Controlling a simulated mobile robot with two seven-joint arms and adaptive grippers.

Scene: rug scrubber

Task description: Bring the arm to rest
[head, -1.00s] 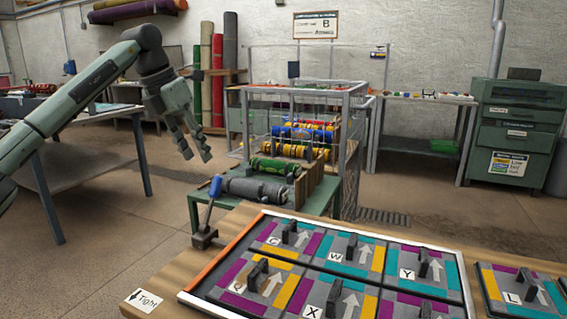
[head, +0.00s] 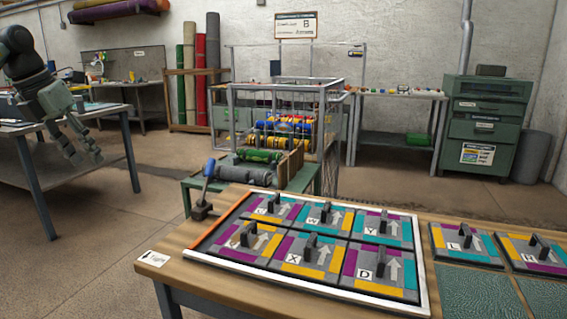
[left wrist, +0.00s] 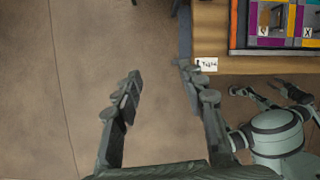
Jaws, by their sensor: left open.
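My left gripper (head: 84,158) is at the left edge of the head view, pointing down, its fingers spread and empty. It hangs in front of a side table. In the left wrist view my left gripper (left wrist: 158,76) shows two separated fingers over bare concrete floor, with nothing between them. Its right finger appears close to the workbench corner with the "Tight" label (left wrist: 206,64); the height between them cannot be told. Grey-green parts of my own body show at the lower right there; whether they include my right gripper's jaws is unclear.
A wooden workbench (head: 172,262) carries a framed tray (head: 205,258) of patterned rug tiles with black handles. The side table (head: 20,168) is at left. Open floor (head: 100,215) lies between the tables.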

